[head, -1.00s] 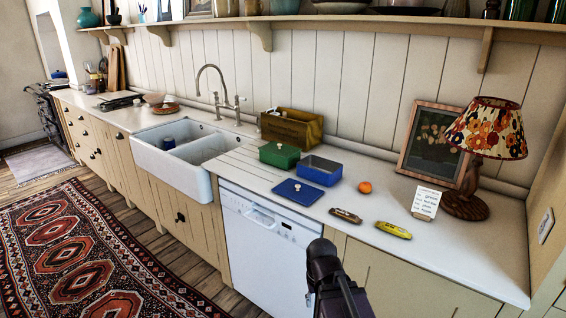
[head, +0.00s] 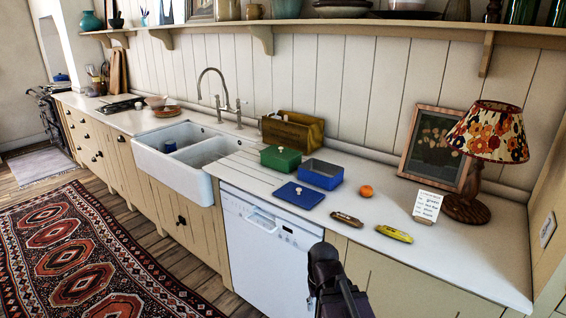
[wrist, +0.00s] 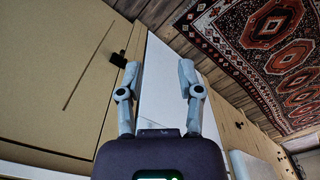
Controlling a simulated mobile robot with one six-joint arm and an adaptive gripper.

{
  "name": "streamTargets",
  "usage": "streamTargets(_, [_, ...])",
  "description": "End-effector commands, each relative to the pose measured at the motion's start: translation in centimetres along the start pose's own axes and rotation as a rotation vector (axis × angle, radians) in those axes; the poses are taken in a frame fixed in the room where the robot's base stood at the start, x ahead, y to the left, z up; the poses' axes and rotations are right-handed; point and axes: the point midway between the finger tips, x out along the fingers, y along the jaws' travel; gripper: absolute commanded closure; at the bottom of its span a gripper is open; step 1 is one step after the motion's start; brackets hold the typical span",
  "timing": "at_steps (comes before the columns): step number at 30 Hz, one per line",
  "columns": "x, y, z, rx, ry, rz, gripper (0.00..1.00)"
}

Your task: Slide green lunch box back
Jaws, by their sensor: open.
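The green lunch box (head: 281,160) stands on the counter right of the sink, with a green lid and a light knob on it. It is in front of a wooden crate and left of an open blue lunch box (head: 321,173). The blue lid (head: 297,194) lies flat on the counter in front of them. My gripper (wrist: 158,78) is open and empty in the wrist view, pointing toward the dishwasher and cabinet fronts. In the head view my arm shows at the bottom, in front of the counter and apart from the boxes.
The wooden crate (head: 292,131) stands close behind the green box, near the wall. An orange (head: 366,191), a brown pocketknife-like item (head: 346,218), a yellow item (head: 394,233), a note card (head: 427,205) and a lamp (head: 487,145) stand to the right. The sink (head: 186,158) is to the left.

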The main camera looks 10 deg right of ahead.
Motion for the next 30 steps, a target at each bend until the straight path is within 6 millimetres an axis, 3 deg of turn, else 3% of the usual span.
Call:
streamTargets(7, [0.0,0.0,0.0,0.000,0.000,0.000,0.53])
streamTargets(12, [-0.4,0.0,0.0,0.000,0.000,0.000,1.00])
streamTargets(24, [-5.2,0.0,0.0,0.000,0.000,0.001,1.00])
streamTargets(30, [-6.3,0.0,0.0,0.000,0.000,0.001,1.00])
